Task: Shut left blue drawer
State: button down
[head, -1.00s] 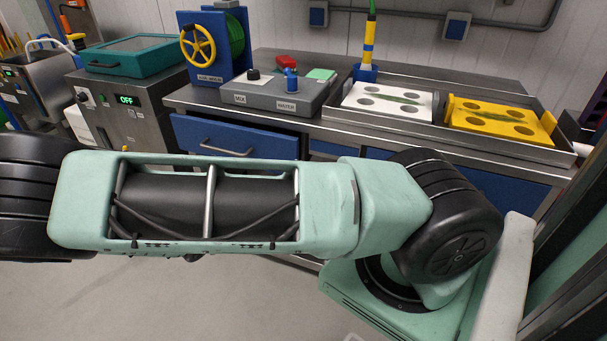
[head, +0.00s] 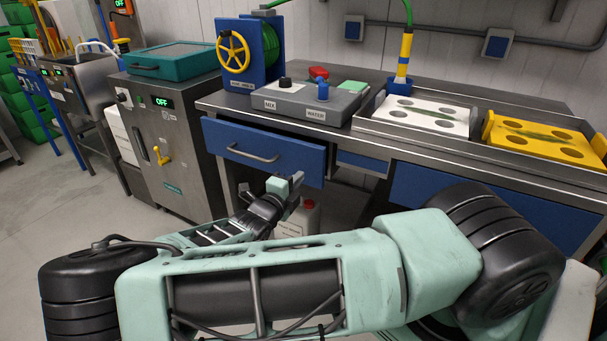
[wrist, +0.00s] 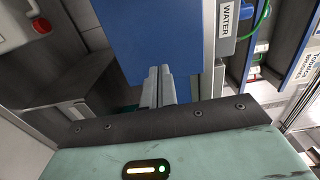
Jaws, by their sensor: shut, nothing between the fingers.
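The left blue drawer (head: 225,140) is under the left part of the steel bench, with a grey bar handle (head: 252,153) on its front. Its front stands out a little from the bench. In the wrist view the blue drawer panel (wrist: 150,35) fills the upper middle. My gripper (head: 291,181) is at the lower right edge of the drawer front in the head view. In the wrist view my gripper's fingers (wrist: 158,80) are together and empty, overlapping the panel's lower edge. I cannot tell whether they touch it.
The bench carries a grey control box (head: 300,103), a hose reel (head: 250,50), a white tray (head: 425,115) and a yellow tray (head: 545,140). A steel cabinet (head: 170,150) stands left of the drawer. A white canister (head: 303,215) sits below, behind my gripper. Floor at left is clear.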

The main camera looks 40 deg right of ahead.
aim_at(309, 166)
jog(key=shift+x, duration=1.85)
jog(key=shift+d+r, duration=0.1)
jog(key=shift+d, duration=0.15)
jog(key=p+x, duration=0.2)
jog(key=x, duration=0.2)
jog(key=shift+w+d, duration=0.15)
jog(key=shift+p, duration=0.35)
